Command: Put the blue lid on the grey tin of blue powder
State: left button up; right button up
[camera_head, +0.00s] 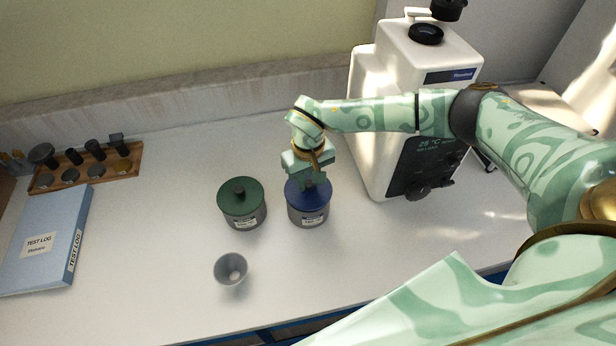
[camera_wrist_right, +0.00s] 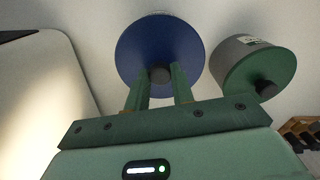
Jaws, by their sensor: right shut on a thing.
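The blue lid (camera_head: 308,197) lies over the mouth of the grey tin (camera_head: 309,216), and the two look in contact in the head view. The lid covers the inside of the tin, so no powder shows. My right gripper (camera_head: 311,182) is above the lid, its fingers shut on the lid's dark knob. In the right wrist view the blue lid (camera_wrist_right: 162,48) is broad and round, with my right gripper (camera_wrist_right: 162,78) at its knob. Whether the lid is fully seated cannot be told. My left gripper is not in view.
A second grey tin with a green lid (camera_head: 240,193) stands just left, also in the wrist view (camera_wrist_right: 262,72). A small grey cup (camera_head: 231,268) is in front. A white tester (camera_head: 388,75) stands right, a blue binder (camera_head: 45,237) and wooden rack (camera_head: 100,174) left.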

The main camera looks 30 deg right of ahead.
aim_at(308, 183)
jog(key=shift+f, duration=0.1)
jog(key=shift+f+b, duration=0.3)
jog(key=shift+f, duration=0.2)
dwell(0.3)
jog(key=o, duration=1.1)
jog(key=shift+c, duration=0.2)
jog(key=shift+r, duration=0.15)
notch_tip(308, 183, up, 16)
jog(key=p, duration=0.2)
